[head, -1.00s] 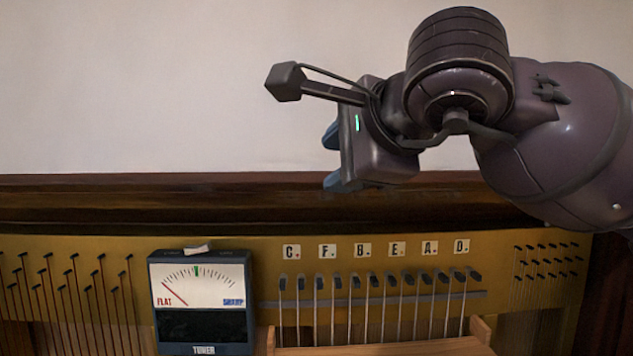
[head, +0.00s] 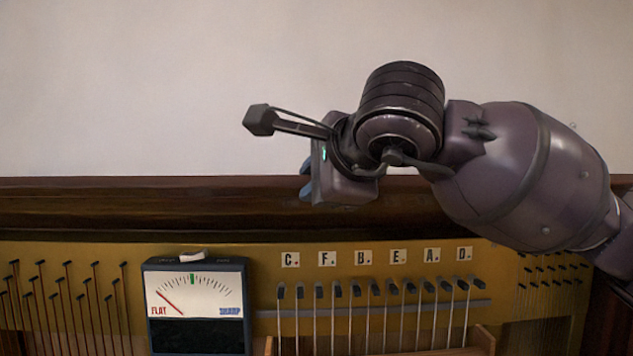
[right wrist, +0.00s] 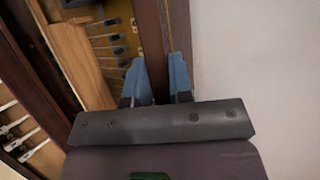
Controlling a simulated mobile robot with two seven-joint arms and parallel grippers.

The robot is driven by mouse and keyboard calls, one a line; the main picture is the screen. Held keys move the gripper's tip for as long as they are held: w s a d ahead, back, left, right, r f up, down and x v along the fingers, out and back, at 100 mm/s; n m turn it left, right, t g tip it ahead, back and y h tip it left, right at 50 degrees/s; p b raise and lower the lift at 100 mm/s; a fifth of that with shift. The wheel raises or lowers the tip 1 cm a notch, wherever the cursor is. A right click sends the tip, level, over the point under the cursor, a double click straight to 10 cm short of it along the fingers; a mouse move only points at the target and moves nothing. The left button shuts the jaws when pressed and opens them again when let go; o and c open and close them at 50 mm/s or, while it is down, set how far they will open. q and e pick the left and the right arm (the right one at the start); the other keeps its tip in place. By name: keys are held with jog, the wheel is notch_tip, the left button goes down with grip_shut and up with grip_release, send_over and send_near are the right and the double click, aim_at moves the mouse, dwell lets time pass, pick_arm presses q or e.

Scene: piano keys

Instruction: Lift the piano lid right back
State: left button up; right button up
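The piano lid shows as a dark brown wooden band (head: 100,205) across the head view, between the pale wall and the gold string panel. In the right wrist view the dark wood (right wrist: 150,35) runs up behind the fingers. My left gripper is not in view.
A tuner with a dial (head: 195,302) stands in front of the gold panel (head: 400,248), which carries lettered tiles and several tuning pins. A light wooden piece (right wrist: 75,50) shows left of the fingers. The pale wall (head: 120,80) is behind, with free room above the band.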

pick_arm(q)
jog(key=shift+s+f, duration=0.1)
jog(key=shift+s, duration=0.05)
pick_arm(e)
grip_shut()
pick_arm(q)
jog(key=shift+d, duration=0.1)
